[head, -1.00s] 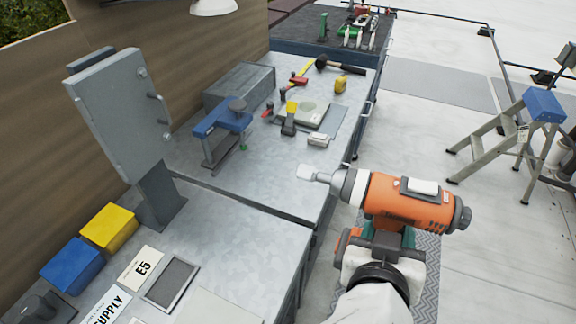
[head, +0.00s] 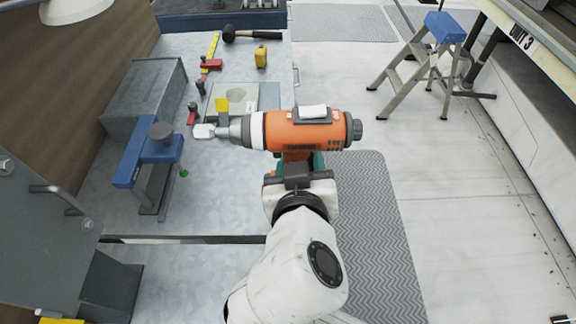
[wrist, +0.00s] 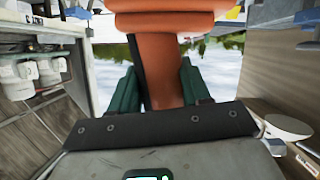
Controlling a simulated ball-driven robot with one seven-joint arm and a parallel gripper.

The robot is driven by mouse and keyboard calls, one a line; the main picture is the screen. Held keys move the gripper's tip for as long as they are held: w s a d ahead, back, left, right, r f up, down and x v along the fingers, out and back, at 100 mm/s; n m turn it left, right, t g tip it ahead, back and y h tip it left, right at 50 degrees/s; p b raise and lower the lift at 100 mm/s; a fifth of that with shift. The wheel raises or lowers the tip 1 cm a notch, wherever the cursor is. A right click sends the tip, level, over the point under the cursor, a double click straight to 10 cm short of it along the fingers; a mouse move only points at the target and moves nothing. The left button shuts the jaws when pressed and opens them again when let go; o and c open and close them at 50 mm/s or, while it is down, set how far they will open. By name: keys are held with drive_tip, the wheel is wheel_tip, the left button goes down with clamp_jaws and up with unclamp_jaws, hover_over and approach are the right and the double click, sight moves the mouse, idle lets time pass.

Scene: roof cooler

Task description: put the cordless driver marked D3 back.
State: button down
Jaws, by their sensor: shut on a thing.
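An orange cordless driver (head: 308,130) with a grey nose is held up in the head view, lying level with its nose to the left. A pale patch is on its top, and I cannot read a D3 mark on it. My gripper (head: 297,167) is shut on the driver's handle from below. In the wrist view the driver's orange handle (wrist: 162,70) stands between the two green fingers of my gripper (wrist: 160,92). No place marked for D3 can be made out.
The metal bench (head: 215,200) on the left carries a blue clamp-like fixture (head: 148,150), a grey box (head: 145,95), a mallet (head: 250,36) and small tools. A step ladder (head: 415,65) stands at the upper right. A grey mat (head: 375,230) lies on open floor.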

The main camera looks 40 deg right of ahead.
drive_tip(key=w+a+f+p, duration=0.1)
drive_tip(key=w+f+p, duration=0.2)
drive_tip(key=w+f, duration=0.9)
drive_tip(key=shift+w+f, duration=0.15)
drive_tip(key=shift+w, duration=0.35)
drive_tip(key=shift+a+f, duration=0.1)
drive_tip(key=shift+f, duration=0.15)
drive_tip(key=c, duration=0.5)
unclamp_jaws()
